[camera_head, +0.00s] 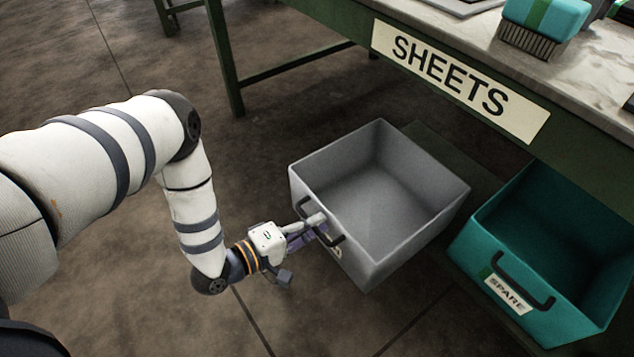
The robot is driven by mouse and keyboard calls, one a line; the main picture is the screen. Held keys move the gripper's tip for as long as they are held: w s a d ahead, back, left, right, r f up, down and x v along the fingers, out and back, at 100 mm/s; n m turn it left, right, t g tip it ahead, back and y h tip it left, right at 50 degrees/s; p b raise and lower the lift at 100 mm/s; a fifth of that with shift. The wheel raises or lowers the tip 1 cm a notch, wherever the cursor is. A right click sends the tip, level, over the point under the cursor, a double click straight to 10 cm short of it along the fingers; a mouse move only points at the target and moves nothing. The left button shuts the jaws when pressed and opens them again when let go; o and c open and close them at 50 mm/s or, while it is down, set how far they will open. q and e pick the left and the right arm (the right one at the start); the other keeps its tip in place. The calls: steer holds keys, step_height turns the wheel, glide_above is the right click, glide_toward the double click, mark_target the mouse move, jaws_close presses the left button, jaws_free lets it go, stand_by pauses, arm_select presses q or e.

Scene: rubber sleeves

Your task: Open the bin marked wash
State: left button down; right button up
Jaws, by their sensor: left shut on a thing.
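A grey open-topped bin (440,205) stands in the middle, pulled well out from under the table and empty inside as far as I can see. Its dark handle (338,240) is on the near left face. My left gripper (318,225) is shut on this handle. A pale label (335,252) below the handle is mostly hidden by the gripper, so I cannot read its word. My right gripper is not in view.
A teal bin (555,240) marked SPARE sits to the right, partly under the green table (590,150). The table edge carries a SHEETS sign (455,80). A teal brush (545,25) lies on top. The floor at the left and front is clear.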

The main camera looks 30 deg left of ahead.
arm_select(q)
steer(key=c, duration=2)
jaws_free()
steer(key=v, duration=1.2)
